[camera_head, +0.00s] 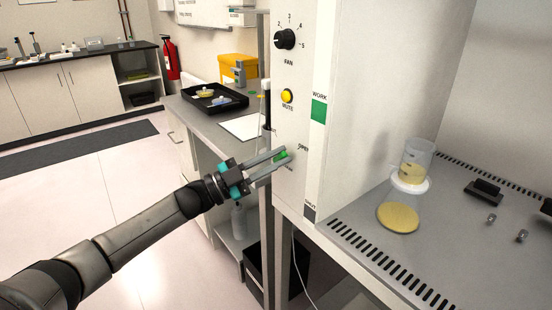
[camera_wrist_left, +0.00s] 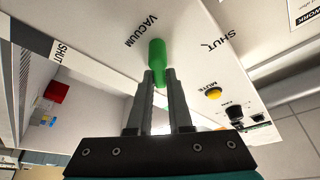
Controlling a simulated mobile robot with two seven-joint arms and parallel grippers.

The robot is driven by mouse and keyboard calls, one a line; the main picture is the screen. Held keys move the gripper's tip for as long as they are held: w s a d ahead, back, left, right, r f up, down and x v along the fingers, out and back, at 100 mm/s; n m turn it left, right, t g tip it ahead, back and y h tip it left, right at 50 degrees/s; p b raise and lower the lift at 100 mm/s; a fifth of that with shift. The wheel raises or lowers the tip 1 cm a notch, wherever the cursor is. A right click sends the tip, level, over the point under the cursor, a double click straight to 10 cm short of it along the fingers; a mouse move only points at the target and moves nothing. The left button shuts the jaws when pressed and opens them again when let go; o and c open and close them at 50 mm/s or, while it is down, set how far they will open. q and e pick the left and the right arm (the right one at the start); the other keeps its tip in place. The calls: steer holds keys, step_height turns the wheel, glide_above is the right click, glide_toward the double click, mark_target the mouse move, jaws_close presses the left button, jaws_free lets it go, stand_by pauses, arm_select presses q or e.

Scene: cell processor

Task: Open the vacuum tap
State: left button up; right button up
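The vacuum tap is a green lever (camera_head: 281,154) on the white front panel of the cabinet, below the yellow mute button. It also shows in the left wrist view (camera_wrist_left: 157,52), between the words VACUUM and SHUT. My left gripper (camera_head: 279,160) reaches it from the left. In the left wrist view my left gripper (camera_wrist_left: 160,78) has one finger on each side of the lever's near end, with no clear gap, and appears shut on it. The lever's far end sticks out past the fingertips. An OPEN mark cannot be made out for certain.
The panel also carries a fan knob (camera_head: 285,39) and the mute button (camera_head: 287,96). Right of it, the cabinet's work surface (camera_head: 350,229) holds a clear container (camera_head: 417,158) and a yellow dish (camera_head: 398,217). A bench with a black tray (camera_head: 233,107) stands behind the gripper.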

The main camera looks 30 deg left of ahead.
arm_select(q)
steer(key=o, duration=0.4)
steer(key=p+v, duration=0.1)
steer(key=v, duration=1.4)
steer(key=shift+a+f, duration=0.1)
